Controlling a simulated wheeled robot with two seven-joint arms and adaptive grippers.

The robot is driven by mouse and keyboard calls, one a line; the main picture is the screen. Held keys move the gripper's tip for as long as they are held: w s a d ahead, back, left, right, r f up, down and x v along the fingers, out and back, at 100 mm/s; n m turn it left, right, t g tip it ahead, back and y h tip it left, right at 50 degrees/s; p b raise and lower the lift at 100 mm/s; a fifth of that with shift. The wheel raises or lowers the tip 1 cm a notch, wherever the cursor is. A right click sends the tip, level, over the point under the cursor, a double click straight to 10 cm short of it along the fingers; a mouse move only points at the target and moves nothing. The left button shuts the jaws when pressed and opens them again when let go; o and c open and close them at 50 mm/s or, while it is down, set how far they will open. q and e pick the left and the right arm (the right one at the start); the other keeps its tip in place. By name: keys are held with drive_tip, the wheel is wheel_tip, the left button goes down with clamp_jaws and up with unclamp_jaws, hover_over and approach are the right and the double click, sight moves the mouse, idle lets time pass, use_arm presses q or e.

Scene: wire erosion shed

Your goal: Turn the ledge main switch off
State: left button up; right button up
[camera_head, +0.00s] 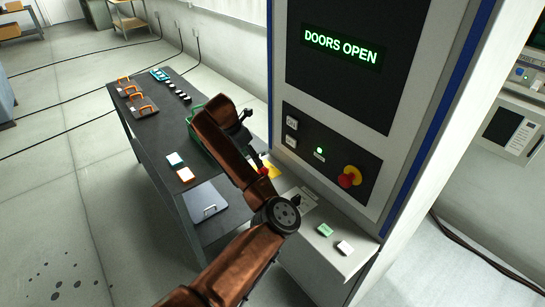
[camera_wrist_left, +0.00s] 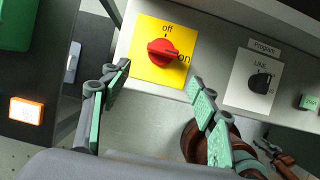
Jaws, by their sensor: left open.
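The ledge main switch is a red rotary knob (camera_wrist_left: 162,52) on a yellow plate (camera_wrist_left: 147,72). Its plate reads "off" at the top and "on" at the right, and the knob's bar points towards "on". In the head view the red knob (camera_head: 263,171) is partly hidden by my left arm. My left gripper (camera_wrist_left: 160,78) is open and empty, its fingers apart, just short of the plate in the wrist view. A brown link with dark claw-like parts (camera_wrist_left: 270,151) at lower right looks like my right arm; its jaw state is unclear.
A LINE program switch (camera_wrist_left: 260,81) and a green Start button (camera_wrist_left: 310,102) sit along the ledge. The machine panel above has a red emergency knob (camera_head: 350,177) and a lit "DOORS OPEN" display (camera_head: 341,47). A dark table (camera_head: 165,135) with small items stands at left.

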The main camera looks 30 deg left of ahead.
sight(263, 168)
use_arm(q)
drive_tip(key=w+f, duration=0.1)
drive_tip(key=f, duration=0.1)
drive_tip(key=w+d+f, duration=0.1)
drive_tip(key=w+f, duration=0.2)
drive_tip(key=shift+d+f, duration=0.3)
drive_tip(key=shift+f, duration=0.3)
drive_tip(key=shift+w+f, duration=0.1)
drive_tip(key=shift+f, duration=0.15)
drive_tip(key=c, duration=1.2)
drive_tip(key=shift+o, duration=0.2)
use_arm(e)
drive_tip(key=shift+s+f, duration=0.15)
drive_tip(key=shift+s, duration=0.2)
